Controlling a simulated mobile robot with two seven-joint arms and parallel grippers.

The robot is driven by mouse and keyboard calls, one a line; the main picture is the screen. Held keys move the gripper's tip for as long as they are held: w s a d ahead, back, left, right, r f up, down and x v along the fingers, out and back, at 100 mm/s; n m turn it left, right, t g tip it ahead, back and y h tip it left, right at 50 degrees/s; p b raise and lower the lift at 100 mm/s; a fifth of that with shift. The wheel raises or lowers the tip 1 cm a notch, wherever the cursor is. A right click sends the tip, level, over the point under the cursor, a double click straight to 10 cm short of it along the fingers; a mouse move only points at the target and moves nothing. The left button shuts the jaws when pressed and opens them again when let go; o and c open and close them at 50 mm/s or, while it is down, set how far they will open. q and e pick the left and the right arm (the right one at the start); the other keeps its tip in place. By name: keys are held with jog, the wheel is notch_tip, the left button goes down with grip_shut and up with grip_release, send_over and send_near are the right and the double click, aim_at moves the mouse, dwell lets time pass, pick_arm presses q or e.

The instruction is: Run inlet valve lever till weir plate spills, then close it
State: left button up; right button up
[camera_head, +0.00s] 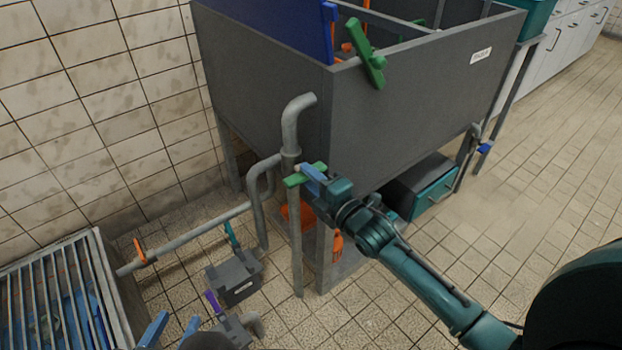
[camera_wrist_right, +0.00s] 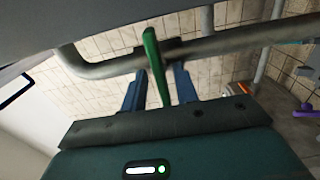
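A green lever (camera_head: 305,175) sits on the grey vertical pipe (camera_head: 291,150) at the front corner of the dark grey tank (camera_head: 420,100). My right gripper (camera_head: 311,178) is at this lever. In the right wrist view the green lever (camera_wrist_right: 155,65) stands between its two blue fingers, which are apart, with a gap showing on the right side; a firm grip is not visible. My left gripper (camera_head: 172,330) is at the bottom left, its blue fingers apart and empty. The tank's inside is mostly hidden, and I cannot make out a weir plate or any spill.
A green handle (camera_head: 368,56) is on the tank's rim beside a blue panel (camera_head: 275,22). A grated trough (camera_head: 60,295) is at the lower left, joined by a pipe with an orange lever (camera_head: 139,250). A grey box (camera_head: 235,278) stands on the floor. Open tiled floor lies right.

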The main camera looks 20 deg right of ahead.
grip_shut()
pick_arm(q)
jog(key=shift+r+p, duration=0.15)
jog(key=shift+p, duration=0.2)
pick_arm(e)
jog(key=shift+m, duration=0.3)
pick_arm(q)
notch_tip(320, 180, up, 7)
jog(key=s+a+n+t+p, duration=0.1)
jog(key=a+n+p, duration=0.1)
jog(key=p, duration=0.5)
jog(key=shift+s+a+r+n+y, duration=0.2)
jog(key=shift+n+y, duration=0.1)
jog(key=shift+n, duration=0.1)
pick_arm(e)
jog(key=shift+m, duration=8.9)
